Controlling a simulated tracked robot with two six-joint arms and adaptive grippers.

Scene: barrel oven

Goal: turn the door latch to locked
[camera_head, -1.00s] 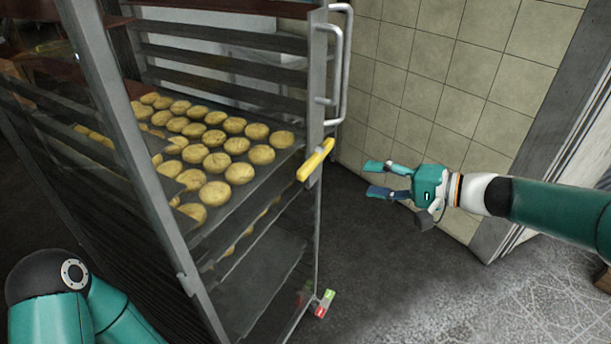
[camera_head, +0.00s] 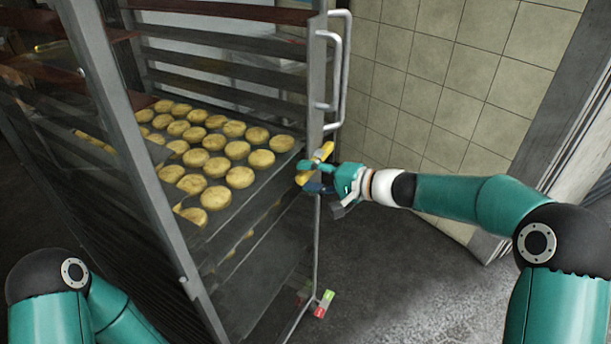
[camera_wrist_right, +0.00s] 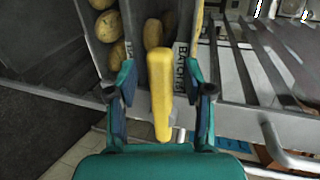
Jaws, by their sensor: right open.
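The yellow door latch (camera_head: 325,152) is on the upright edge of the metal rack door, slanted in the head view. My right gripper (camera_head: 310,176) is at the latch, with its fingers around it and partly hiding it. In the right wrist view the latch (camera_wrist_right: 160,85) lies between the two open fingers of my right gripper (camera_wrist_right: 160,95), with a gap on either side. My left arm shows at the lower left of the head view, but its gripper is out of frame.
The rack holds a tray of round buns (camera_head: 215,167) beside the latch. A metal door handle (camera_head: 342,70) rises above the latch. A red and green marker (camera_head: 323,303) is near the door's foot. A tiled wall (camera_head: 450,80) stands behind; floor to the right is clear.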

